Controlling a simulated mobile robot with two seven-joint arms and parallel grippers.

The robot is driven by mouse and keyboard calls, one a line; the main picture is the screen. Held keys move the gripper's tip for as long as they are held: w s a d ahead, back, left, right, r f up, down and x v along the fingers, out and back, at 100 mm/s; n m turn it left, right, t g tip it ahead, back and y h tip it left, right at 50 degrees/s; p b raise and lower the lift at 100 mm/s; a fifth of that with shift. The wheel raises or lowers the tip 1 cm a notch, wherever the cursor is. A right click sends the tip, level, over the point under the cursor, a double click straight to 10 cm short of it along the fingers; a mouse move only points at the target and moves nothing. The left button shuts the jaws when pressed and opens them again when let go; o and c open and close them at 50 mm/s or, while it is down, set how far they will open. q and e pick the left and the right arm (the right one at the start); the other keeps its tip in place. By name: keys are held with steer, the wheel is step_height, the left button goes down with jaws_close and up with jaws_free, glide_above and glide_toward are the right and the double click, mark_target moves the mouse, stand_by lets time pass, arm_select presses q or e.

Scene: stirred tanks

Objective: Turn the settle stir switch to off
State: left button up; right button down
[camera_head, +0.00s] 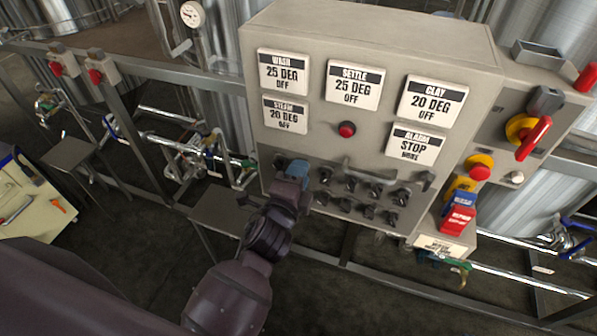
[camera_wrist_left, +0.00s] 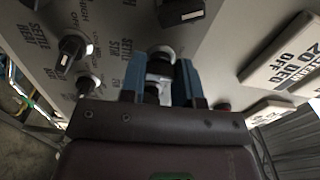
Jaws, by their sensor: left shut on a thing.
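My left gripper (camera_head: 296,170) reaches the upper left of the switch rows on the grey control panel. In the left wrist view its blue fingers (camera_wrist_left: 160,80) are shut on a dark switch knob (camera_wrist_left: 158,62) with a pale base. A blurred label beside it seems to read settle stir, so I take it as the settle stir switch. The fingers partly hide the knob, and its pointer position is not clear. The settle display (camera_head: 354,84) reads "25 DEG OFF". My right gripper is not in view.
Several other black knobs (camera_head: 371,190) sit close to the right of my gripper. A red button (camera_head: 347,129) is above them. The emergency button (camera_head: 478,170), the red-yellow rotary handle (camera_head: 533,137) and tags (camera_head: 458,222) are farther right. Pipes run below the panel.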

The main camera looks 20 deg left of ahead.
arm_select(q)
steer(key=n+p, duration=0.1)
steer(key=n, duration=0.4)
steer(key=shift+p, duration=0.4)
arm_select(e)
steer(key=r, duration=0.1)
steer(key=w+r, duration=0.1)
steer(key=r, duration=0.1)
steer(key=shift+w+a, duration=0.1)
arm_select(q)
steer(key=shift+n, duration=0.3)
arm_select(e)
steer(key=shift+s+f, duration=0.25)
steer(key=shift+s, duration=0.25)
arm_select(q)
steer(key=o, duration=0.8)
steer(key=shift+o, duration=0.6)
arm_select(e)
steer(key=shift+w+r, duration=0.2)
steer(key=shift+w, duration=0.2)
